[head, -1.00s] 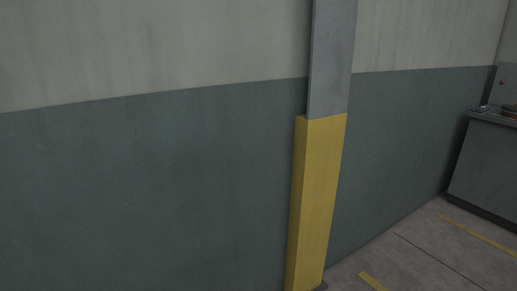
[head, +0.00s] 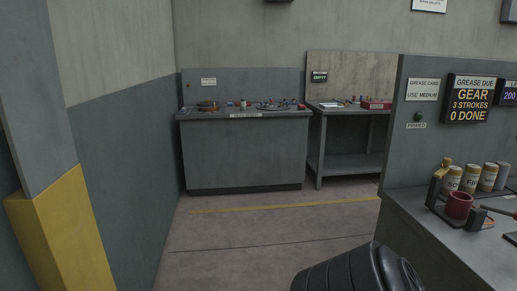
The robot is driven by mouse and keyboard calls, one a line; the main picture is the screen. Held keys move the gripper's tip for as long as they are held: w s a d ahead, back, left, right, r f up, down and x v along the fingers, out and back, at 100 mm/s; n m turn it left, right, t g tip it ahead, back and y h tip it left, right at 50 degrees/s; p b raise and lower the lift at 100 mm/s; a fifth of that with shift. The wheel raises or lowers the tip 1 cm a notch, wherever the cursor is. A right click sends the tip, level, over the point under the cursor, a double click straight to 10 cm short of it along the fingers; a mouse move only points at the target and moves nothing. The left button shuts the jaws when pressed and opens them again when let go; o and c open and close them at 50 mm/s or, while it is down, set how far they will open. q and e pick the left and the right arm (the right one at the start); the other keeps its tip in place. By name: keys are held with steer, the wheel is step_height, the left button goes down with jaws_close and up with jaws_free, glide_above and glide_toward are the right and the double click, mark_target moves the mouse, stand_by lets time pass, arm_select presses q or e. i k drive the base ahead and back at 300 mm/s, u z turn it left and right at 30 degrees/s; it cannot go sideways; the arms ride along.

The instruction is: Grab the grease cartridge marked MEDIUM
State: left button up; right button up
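Several pale cartridges with yellow-brown label bands stand in a row on the bench at the right of the head view. The leftmost cartridge (head: 453,183) reads roughly "SO" and the cartridge beside it (head: 471,180) roughly "FI". The label of the third cartridge (head: 487,178) is too small to read surely. Another cartridge (head: 502,176) stands at the right end, its label unclear. I cannot tell for certain which is marked MEDIUM. Neither of my grippers is in view.
The right bench (head: 450,232) also holds a red cup-like part (head: 459,205) in a dark holder. A card (head: 423,89) reads "USE MEDIUM"; a display (head: 469,98) reads "GEAR 3 STROKES 0 DONE". A yellow-based pillar (head: 62,232) stands left.

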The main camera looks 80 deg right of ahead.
mark_target(489, 172)
steer(key=z, duration=2.3)
